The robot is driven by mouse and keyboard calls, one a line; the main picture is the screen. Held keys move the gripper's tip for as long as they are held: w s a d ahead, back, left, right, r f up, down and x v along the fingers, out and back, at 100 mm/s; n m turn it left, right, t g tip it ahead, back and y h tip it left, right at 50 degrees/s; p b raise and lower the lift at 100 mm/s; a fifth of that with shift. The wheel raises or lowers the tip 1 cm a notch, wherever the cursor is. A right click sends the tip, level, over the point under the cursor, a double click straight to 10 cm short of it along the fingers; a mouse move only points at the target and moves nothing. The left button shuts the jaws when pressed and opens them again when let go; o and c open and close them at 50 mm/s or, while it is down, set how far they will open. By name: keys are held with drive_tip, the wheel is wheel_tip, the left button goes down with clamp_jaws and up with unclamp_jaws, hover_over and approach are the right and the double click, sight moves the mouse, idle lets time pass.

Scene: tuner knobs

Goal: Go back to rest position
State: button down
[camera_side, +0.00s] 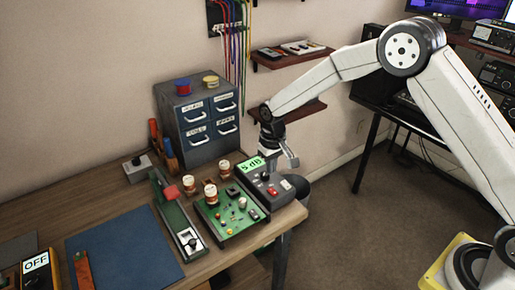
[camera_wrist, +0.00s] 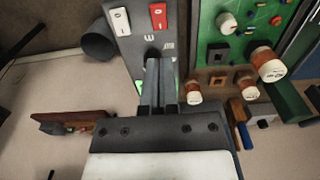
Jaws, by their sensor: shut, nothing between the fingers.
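A grey tuner box (camera_side: 266,183) stands near the right end of the workbench, with a lit green display (camera_side: 250,166) that reads like "5 dB". It has white and red switches on its top, which also show in the wrist view (camera_wrist: 158,15). My gripper (camera_side: 270,166) is over the back part of this box. In the wrist view my gripper (camera_wrist: 153,62) is shut and empty, its fingers together above the box's face. The fingers hide part of the face. I cannot tell whether they touch it.
A green circuit board (camera_side: 228,214) with coils and knobs lies left of the box. A grey drawer cabinet (camera_side: 205,125) stands behind. Two wall shelves (camera_side: 292,57) and hanging cables are close to my arm. Open floor (camera_side: 345,225) lies right of the bench.

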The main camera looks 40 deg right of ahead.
drive_tip(key=shift+s+r, duration=0.1)
drive_tip(key=s+d+r+t, duration=0.1)
drive_tip(key=s+d+r, duration=0.1)
drive_tip(key=s, duration=0.5)
drive_tip(key=s+d+r, duration=0.2)
drive_tip(key=s+r, duration=0.1)
drive_tip(key=s, duration=0.5)
drive_tip(key=s+d+r+t, duration=0.1)
drive_tip(key=s+d+r, duration=0.1)
drive_tip(key=s, duration=0.6)
drive_tip(key=shift+s+d+r+t, duration=0.15)
drive_tip(key=shift+d+r+t, duration=0.15)
drive_tip(key=shift+d, duration=0.15)
